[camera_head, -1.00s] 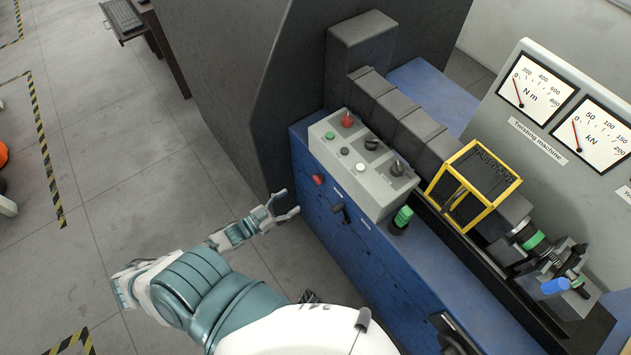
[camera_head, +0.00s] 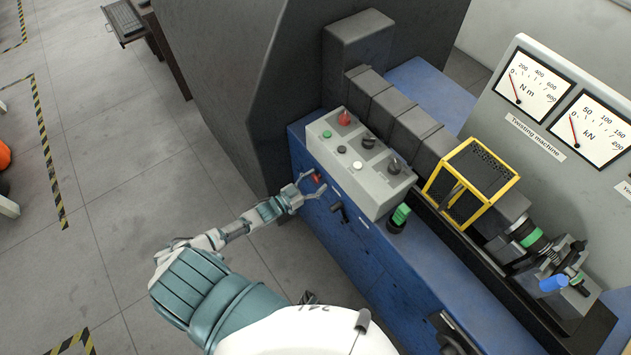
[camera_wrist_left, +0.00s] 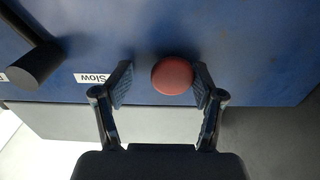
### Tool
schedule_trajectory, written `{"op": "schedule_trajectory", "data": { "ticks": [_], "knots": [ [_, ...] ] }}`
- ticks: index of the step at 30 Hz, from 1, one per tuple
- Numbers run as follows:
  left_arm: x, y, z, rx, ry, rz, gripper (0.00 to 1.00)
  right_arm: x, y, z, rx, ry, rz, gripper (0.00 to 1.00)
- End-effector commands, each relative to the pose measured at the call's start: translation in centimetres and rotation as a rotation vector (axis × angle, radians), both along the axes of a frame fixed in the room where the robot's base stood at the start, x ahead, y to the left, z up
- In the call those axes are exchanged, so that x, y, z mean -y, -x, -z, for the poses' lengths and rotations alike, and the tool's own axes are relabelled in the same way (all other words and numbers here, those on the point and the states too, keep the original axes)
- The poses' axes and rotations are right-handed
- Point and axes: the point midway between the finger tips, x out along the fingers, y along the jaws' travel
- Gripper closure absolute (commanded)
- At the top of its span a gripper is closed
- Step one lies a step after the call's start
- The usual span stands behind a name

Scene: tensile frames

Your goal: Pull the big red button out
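The big red button (camera_head: 317,178) is on the blue front face of the machine, below the grey control box. In the left wrist view the red button (camera_wrist_left: 172,76) shows as a round cap between the fingers, closer to the right finger. My left gripper (camera_head: 311,184) is open at the button, with its fingers on either side of it. In the left wrist view the open fingers (camera_wrist_left: 162,86) show a gap on the left of the cap; whether the right one touches it I cannot tell. My right gripper is not in view.
A black lever (camera_head: 340,211) sits beside the button on the blue face, by a "Slow" label (camera_wrist_left: 91,78). The grey control box (camera_head: 371,187) above carries knobs and a smaller red button (camera_head: 344,118). Open floor lies left.

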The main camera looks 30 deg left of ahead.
Motion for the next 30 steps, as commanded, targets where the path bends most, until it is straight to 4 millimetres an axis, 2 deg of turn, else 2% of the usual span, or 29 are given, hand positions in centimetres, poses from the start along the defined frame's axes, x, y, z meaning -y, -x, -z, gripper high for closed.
{"op": "schedule_trajectory", "data": {
  "ticks": [1, 6, 8, 15, 19, 27, 28, 30],
  "knots": [
    [-0.2, 0.0, 0.1, -0.001, 0.0, 0.0, 0.44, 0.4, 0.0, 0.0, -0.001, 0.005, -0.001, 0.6],
    [-0.4, 0.1, 0.2, 0.0, 0.003, 0.001, 0.87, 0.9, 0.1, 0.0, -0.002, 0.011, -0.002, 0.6],
    [-0.4, 0.1, 0.2, -0.002, 0.002, 0.001, 1.0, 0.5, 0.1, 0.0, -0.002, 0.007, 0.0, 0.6],
    [-0.5, 0.2, 0.3, -0.009, -0.006, -0.006, 1.0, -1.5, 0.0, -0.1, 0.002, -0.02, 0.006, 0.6],
    [-0.8, 1.0, 0.2, -0.01, -0.007, -0.006, 1.0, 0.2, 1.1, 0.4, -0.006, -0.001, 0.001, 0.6],
    [-0.8, 1.4, 0.6, -0.011, -0.005, -0.001, 1.0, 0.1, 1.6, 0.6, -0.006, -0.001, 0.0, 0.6],
    [-0.8, 1.5, 0.6, -0.011, -0.005, -0.001, 0.56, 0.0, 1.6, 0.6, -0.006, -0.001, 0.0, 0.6],
    [-0.8, 1.4, 0.6, -0.01, -0.004, -0.001, 0.38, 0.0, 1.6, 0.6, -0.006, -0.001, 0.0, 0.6]
  ]
}}
